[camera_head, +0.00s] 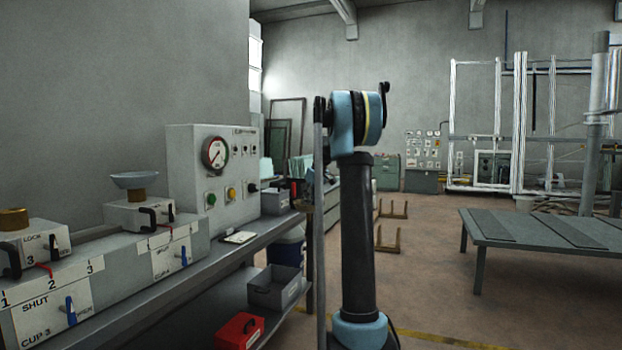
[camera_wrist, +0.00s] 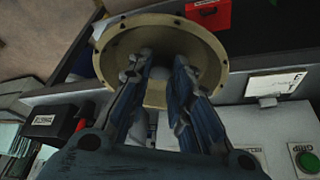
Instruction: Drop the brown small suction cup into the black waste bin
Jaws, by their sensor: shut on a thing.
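The brown small suction cup (camera_wrist: 205,45) is in the wrist view, a tan round cup with a wide rim and its hollow side facing the camera. My gripper (camera_wrist: 156,75) is shut on the middle of the cup, with a finger on each side. The cup is held above the bench area. In the head view my own arm stands in the middle, and neither the cup nor the fingers can be made out clearly. I cannot pick out a black waste bin with certainty in either view.
A grey bench (camera_head: 225,270) with a gauge panel (camera_head: 215,165) runs along the left. A pale cup (camera_head: 135,180) sits on one block. A red box (camera_head: 239,331) and a grey bin (camera_head: 275,288) are below.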

